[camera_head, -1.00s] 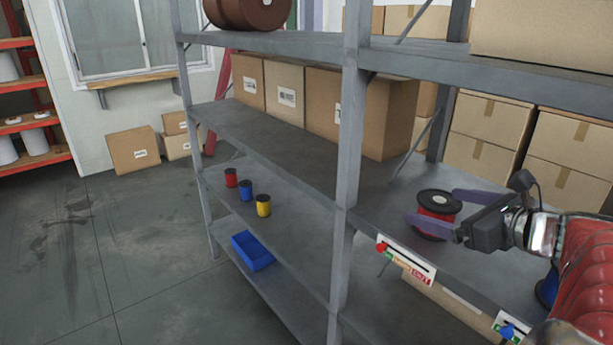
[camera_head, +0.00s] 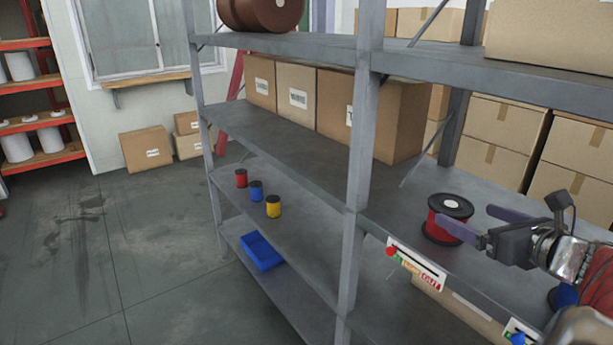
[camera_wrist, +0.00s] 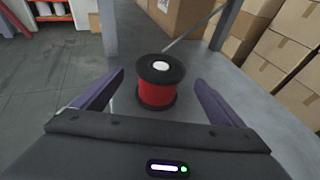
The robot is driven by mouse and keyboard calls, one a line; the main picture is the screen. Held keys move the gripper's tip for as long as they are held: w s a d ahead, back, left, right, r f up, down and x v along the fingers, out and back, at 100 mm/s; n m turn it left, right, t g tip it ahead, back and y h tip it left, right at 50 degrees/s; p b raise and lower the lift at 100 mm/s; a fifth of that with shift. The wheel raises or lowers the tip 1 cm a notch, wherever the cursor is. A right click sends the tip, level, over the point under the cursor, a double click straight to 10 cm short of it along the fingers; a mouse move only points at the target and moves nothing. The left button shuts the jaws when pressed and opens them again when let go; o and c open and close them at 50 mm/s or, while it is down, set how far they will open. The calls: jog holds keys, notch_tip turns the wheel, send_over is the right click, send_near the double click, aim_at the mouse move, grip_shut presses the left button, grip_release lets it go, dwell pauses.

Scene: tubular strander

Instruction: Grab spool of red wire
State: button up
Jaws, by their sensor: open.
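The spool of red wire (camera_head: 447,219) stands upright on the grey shelf, with black flanges and a white centre on top. It also shows in the wrist view (camera_wrist: 157,88), centred just ahead of the fingertips. My gripper (camera_head: 478,222) is open, with its two purple fingers pointing at the spool from the right. In the head view, the near finger's tip overlaps the spool's lower right edge; whether it touches cannot be told. In the wrist view (camera_wrist: 158,85) the fingers lie to the left and right of the spool, with a gap on each side.
A grey shelf post (camera_head: 362,150) stands left of the spool. A blue spool (camera_head: 563,297) sits near the shelf's front edge under my arm. Small red, blue and yellow spools (camera_head: 257,191) and a blue bin (camera_head: 262,251) are on lower shelves. Cardboard boxes (camera_head: 370,115) stand behind.

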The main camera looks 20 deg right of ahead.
aim_at(460, 212)
jog(key=shift+x, duration=3.15)
jog(key=shift+x, duration=2.65)
jog(key=shift+s, duration=0.1)
jog(key=shift+c, duration=0.2)
jog(key=c, duration=1.3)
